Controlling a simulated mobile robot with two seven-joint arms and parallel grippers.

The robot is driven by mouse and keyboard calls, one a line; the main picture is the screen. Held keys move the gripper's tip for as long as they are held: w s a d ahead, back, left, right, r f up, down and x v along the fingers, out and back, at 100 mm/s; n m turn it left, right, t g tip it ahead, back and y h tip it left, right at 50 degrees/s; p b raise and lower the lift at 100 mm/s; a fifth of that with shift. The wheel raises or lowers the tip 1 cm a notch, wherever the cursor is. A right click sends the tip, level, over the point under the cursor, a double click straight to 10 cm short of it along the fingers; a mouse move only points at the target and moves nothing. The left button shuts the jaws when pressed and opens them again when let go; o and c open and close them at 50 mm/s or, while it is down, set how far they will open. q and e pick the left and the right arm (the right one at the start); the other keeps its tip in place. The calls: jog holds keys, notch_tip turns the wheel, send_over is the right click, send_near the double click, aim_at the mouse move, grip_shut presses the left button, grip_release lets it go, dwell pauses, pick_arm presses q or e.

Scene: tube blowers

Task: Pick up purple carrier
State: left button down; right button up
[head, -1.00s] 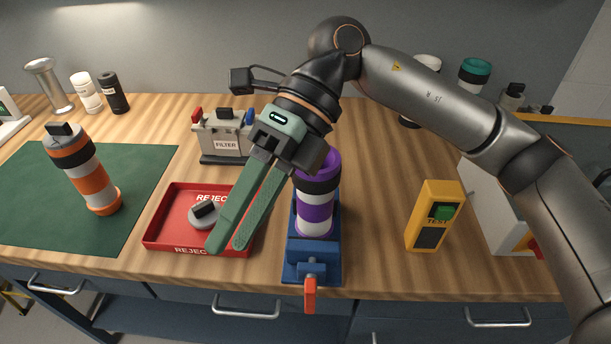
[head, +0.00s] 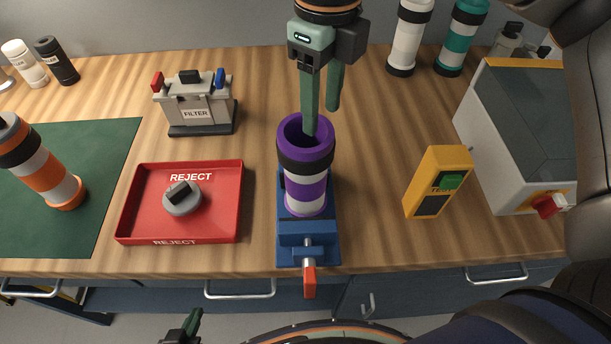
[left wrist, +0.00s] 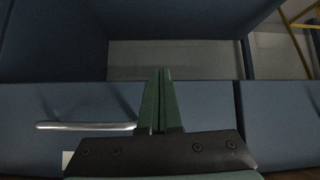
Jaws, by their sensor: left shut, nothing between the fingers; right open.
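The purple carrier (head: 306,190) is a purple and white tube with a black band and an open top. It stands upright in a blue clamp stand (head: 292,255) with an orange-tipped handle (head: 309,281). My right gripper (head: 322,122) points down at its top, fingers apart and nothing between them. One fingertip overlaps the open mouth; the other is farther back, behind the rim. I cannot tell whether the nearer tip is inside. My left gripper (head: 190,322) is low at the bottom edge, below the counter; the left wrist view shows its fingers (left wrist: 159,100) shut and empty.
An orange carrier (head: 45,165) stands on the green mat (head: 100,150). A yellow test box (head: 440,180) stands right.

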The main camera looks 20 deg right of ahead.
aim_at(320, 116)
jog(key=f, duration=0.3)
jog(key=w+f+p, duration=0.1)
jog(key=f, duration=0.1)
jog(key=shift+d+f, duration=0.1)
jog(key=shift+f, duration=0.2)
jog(key=shift+c, duration=0.4)
grip_shut()
jog(key=shift+r, duration=0.1)
dwell(0.6)
